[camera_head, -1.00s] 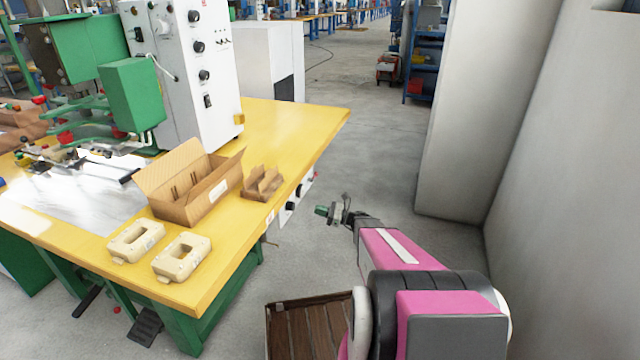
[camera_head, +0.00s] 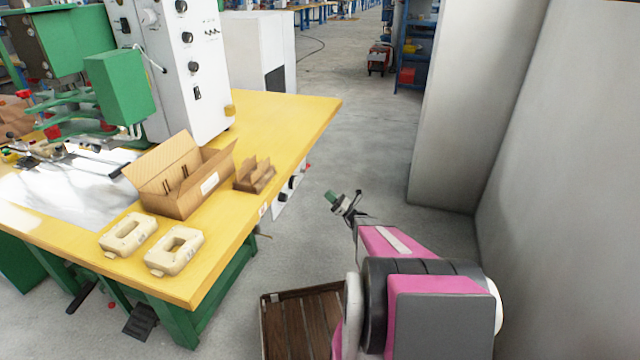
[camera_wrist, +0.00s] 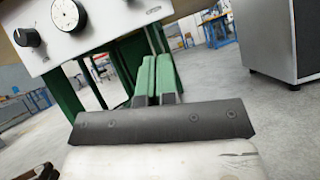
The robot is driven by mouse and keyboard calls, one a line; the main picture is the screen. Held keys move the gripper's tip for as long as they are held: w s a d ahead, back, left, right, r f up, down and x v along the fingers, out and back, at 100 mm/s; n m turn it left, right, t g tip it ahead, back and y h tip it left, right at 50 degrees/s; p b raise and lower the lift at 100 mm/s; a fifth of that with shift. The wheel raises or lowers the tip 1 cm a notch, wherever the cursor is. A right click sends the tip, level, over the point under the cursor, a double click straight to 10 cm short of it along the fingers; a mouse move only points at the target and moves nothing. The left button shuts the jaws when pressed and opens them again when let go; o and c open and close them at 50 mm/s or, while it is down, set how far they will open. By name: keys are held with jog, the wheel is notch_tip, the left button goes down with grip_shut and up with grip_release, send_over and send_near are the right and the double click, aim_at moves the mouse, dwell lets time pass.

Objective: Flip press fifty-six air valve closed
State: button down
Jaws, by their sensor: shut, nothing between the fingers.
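The white control panel (camera_head: 291,190) hangs under the right edge of the yellow table, with dark knobs and a small red part on its side. In the wrist view the panel (camera_wrist: 110,25) is close at upper left, with a black knob (camera_wrist: 27,37) and a round white dial (camera_wrist: 68,15). I cannot tell which part is the air valve. My gripper (camera_head: 330,196) is in the open space right of the panel, apart from it. In the wrist view its green fingers (camera_wrist: 155,78) are shut together with nothing between them.
The yellow table (camera_head: 290,120) carries an open cardboard box (camera_head: 190,185), a smaller carton (camera_head: 254,175) and two cream plastic parts (camera_head: 174,250). A brown slatted crate (camera_head: 300,325) is on the floor by my arm. A pale wall (camera_head: 560,160) stands at right.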

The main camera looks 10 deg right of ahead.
aim_at(306, 168)
jog(key=shift+s+d+r+x, duration=0.1)
jog(key=shift+d+r+x, duration=0.25)
jog(key=shift+x, duration=1.7)
jog(key=shift+s+d+r+x, duration=0.15)
jog(key=shift+r+x, duration=0.3)
jog(key=shift+x, duration=1.6)
jog(key=shift+d+r+x, duration=0.3)
jog(key=shift+r+x, duration=0.1)
jog(key=shift+x, duration=1.65)
